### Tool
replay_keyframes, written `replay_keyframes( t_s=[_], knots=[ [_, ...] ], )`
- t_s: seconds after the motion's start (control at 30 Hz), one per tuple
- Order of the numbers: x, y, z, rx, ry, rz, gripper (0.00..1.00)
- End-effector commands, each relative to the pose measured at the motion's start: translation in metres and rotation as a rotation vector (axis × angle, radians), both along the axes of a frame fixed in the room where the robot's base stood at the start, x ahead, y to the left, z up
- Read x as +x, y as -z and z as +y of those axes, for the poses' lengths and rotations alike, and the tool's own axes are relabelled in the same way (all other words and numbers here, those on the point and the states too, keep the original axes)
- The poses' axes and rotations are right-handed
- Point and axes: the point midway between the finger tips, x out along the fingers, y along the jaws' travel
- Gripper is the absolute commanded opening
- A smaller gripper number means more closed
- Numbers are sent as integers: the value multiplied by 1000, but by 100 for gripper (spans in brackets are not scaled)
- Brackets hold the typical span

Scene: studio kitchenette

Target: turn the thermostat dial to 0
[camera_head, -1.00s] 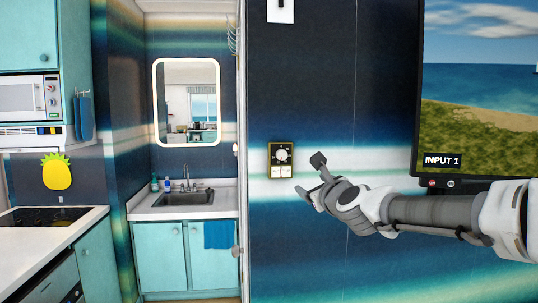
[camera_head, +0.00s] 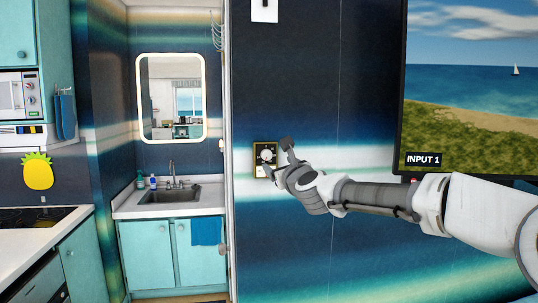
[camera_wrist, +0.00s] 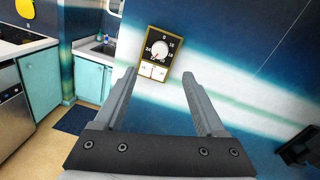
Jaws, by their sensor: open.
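The thermostat (camera_head: 258,170) is a small dark plate with a gold frame, mounted on the blue and white striped wall. Its round white dial (camera_wrist: 160,49) shows in the wrist view, with numbers around it and 0 at the top. The pointer's setting is too small to read. I see no clear contact.
A large screen (camera_head: 470,100) hangs on the wall at the right, above my arm. A white switch plate (camera_head: 264,10) is above the thermostat. A doorway edge, a sink (camera_head: 170,195) and a counter are to the left. The wall around the thermostat is clear.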

Motion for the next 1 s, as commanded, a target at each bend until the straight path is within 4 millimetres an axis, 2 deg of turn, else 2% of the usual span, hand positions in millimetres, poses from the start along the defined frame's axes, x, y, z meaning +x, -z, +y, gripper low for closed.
replay_keyframes(
  t_s=[0.6,0.8,1.0],
  knots=[
    [83,-3,31,0,-1,0,73],
    [100,-2,36,1,0,0,73],
    [105,0,38,-1,-1,0,73]
  ],
)
